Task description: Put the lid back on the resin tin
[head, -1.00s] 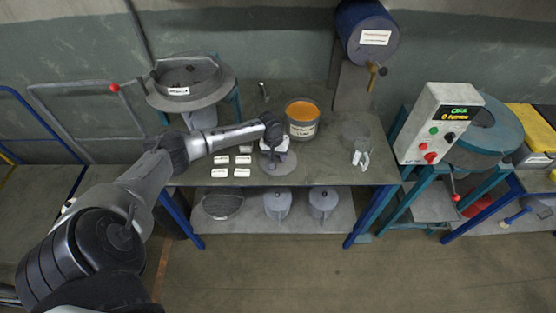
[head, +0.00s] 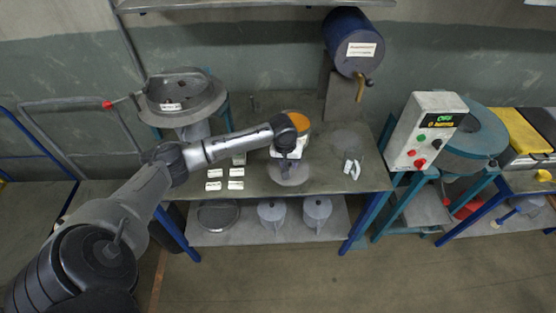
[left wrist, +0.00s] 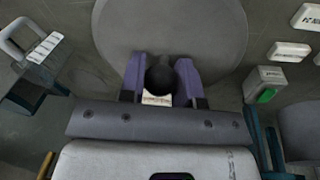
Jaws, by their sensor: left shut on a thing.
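The resin tin (head: 300,122), with orange contents and a white label, stands open on the workbench, partly covered by my left wrist. The lid is a flat grey disc (head: 290,176), below and slightly left of the tin in the head view. It fills the upper middle of the left wrist view (left wrist: 205,25). My left gripper (head: 288,165) is above the disc, its fingers (left wrist: 160,85) shut around the lid's dark round knob (left wrist: 160,77). The lid is apart from the tin's mouth and looks raised off the bench. My right gripper is out of view.
Several white labelled blocks (head: 214,186) lie left of the lid. A clear cup with a white handle (head: 352,169) stands right. A blue drum with a tap (head: 354,42) is behind the tin. The workbench (head: 330,182) is bare near its front right.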

